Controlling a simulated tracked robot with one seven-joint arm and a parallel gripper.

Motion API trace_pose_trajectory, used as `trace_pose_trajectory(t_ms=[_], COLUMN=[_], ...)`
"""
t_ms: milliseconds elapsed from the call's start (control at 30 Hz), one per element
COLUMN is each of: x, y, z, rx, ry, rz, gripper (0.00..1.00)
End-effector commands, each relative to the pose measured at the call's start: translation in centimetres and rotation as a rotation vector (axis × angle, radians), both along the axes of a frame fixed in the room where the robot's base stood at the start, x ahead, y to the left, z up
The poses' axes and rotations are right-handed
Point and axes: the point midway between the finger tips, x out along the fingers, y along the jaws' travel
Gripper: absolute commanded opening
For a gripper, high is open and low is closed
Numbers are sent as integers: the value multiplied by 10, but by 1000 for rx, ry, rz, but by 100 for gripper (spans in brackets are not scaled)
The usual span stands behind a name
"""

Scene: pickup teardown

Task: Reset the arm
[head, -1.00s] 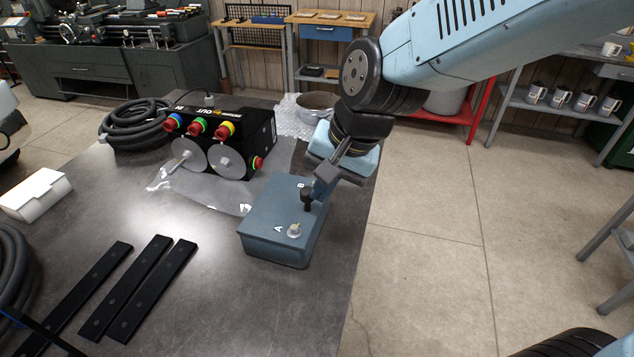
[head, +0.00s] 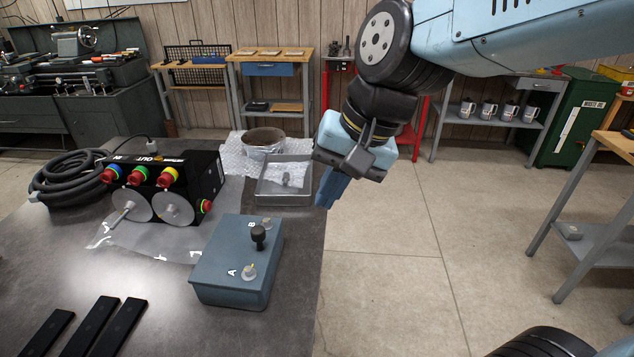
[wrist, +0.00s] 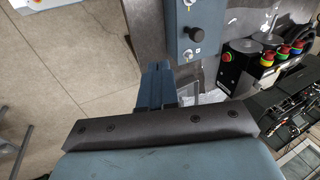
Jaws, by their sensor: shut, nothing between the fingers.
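My gripper (head: 331,188) is shut and empty. In the head view it hangs in the air just off the table's right edge, to the right of the grey metal tray. In the wrist view its closed blue fingers (wrist: 157,86) show in the middle. A blue-grey box (head: 238,264) marked A and B stands on the table, apart from the gripper. It carries a dark knob (head: 258,236) near its middle and a light knob (head: 249,271) by the A. The box also shows at the top of the wrist view (wrist: 203,22).
A black box (head: 202,172) with coloured connectors and two grey discs stands behind left on plastic sheet. A metal tray (head: 262,199) and round pan (head: 265,139) are at the back. Black bars (head: 92,325) lie front left.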

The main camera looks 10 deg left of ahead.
Motion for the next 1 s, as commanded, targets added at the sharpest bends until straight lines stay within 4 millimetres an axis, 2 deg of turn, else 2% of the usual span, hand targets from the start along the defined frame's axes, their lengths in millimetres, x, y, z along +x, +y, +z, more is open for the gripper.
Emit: trace_pose_trajectory(t_ms=[167, 300, 433, 600, 700, 833, 1000], x=[17, 38, 50, 51, 47, 41, 37], y=[-32, -84, -137, -204, -235, -260, -270], z=[6, 14, 21, 28, 31, 34, 34], rx=[-18, -65, -127, -224, -277, -324, -347], ry=[-63, -163, -251, -346, -383, -410, -420], rz=[-26, -60, -94, -134, -153, -166, -169], gripper=[0, 0, 0, 0, 0, 0, 0])
